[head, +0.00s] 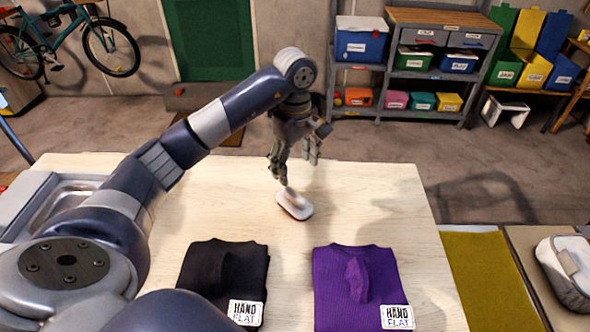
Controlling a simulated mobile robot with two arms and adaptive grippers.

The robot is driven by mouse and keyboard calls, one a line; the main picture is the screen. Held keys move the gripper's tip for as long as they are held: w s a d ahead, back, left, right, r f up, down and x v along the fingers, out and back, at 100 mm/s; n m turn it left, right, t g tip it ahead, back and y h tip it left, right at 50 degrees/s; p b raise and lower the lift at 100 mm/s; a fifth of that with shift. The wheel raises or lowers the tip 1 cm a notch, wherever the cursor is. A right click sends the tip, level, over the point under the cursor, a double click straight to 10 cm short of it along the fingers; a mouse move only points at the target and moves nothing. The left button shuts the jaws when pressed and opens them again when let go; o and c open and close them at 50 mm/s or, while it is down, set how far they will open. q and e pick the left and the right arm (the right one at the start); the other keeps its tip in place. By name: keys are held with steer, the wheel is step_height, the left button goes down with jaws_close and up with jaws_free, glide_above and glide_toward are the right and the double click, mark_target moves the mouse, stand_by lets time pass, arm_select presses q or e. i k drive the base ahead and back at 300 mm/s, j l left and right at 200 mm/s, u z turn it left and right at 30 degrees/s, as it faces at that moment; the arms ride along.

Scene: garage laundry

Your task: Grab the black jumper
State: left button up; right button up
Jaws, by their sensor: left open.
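The black jumper (205,268) lies folded on the wooden table at the front centre-left, with a ridge of cloth standing up in its middle. A white label reading "HAND FLAT" sits at its lower right corner. My left gripper (292,172) is open, pointing down above the far part of the table, well beyond the black jumper and apart from it. A small white and brown object (295,205) lies just below the gripper's fingers; I cannot tell whether they touch it. My right gripper does not show.
A folded purple jumper (335,285) with a similar label lies right of the black one, with a gap between them. A metal basin (75,192) is at the table's left. A mustard mat (485,275) and grey pouch (568,268) lie at right. The table's right middle is clear.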

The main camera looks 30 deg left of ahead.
mark_target(230, 275)
steer(key=k+l, duration=1.2)
steer(key=k, duration=0.1)
